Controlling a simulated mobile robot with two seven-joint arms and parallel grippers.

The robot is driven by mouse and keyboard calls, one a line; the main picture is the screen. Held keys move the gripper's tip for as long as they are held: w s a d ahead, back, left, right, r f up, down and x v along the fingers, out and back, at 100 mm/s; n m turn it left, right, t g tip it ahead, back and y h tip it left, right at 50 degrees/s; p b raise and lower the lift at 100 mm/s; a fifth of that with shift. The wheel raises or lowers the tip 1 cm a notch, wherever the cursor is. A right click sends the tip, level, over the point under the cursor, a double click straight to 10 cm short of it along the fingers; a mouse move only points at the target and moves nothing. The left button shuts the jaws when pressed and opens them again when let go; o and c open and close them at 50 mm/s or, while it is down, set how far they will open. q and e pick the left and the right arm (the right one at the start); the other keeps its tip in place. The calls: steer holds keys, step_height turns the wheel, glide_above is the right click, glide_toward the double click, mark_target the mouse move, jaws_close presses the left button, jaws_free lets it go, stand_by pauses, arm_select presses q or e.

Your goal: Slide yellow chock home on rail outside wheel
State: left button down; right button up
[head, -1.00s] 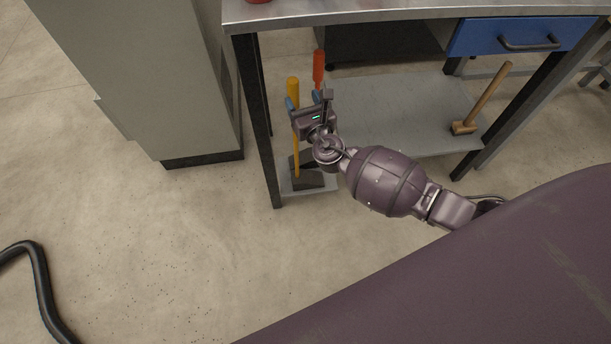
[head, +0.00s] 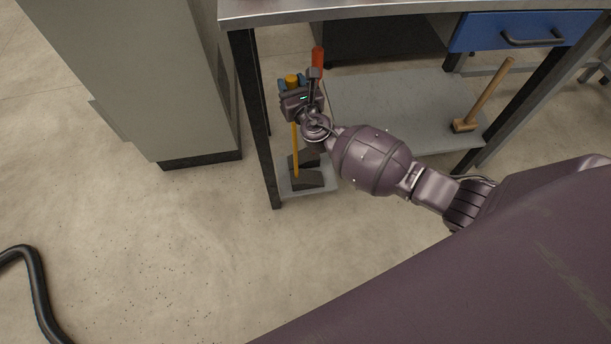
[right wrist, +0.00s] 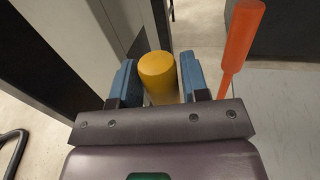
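My right gripper (head: 293,83) is at the upper end of an upright yellow handle (head: 295,138), near the bench's left legs. In the right wrist view the yellow handle's round top (right wrist: 158,74) stands between the two blue fingers. Narrow gaps seem to show beside it, so the fingers look open around it, not clamped. The handle runs down to dark wedge-shaped blocks (head: 306,180) on the low shelf. An orange-red handle (head: 317,62) stands just right of the gripper and also shows in the right wrist view (right wrist: 240,45). No wheel or rail is recognisable. My left gripper is out of view.
The bench's black leg (head: 255,120) is close left of the gripper, with a grey cabinet (head: 180,80) beyond. A black hose (head: 38,290) lies on open floor.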

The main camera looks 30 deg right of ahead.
jaws_close()
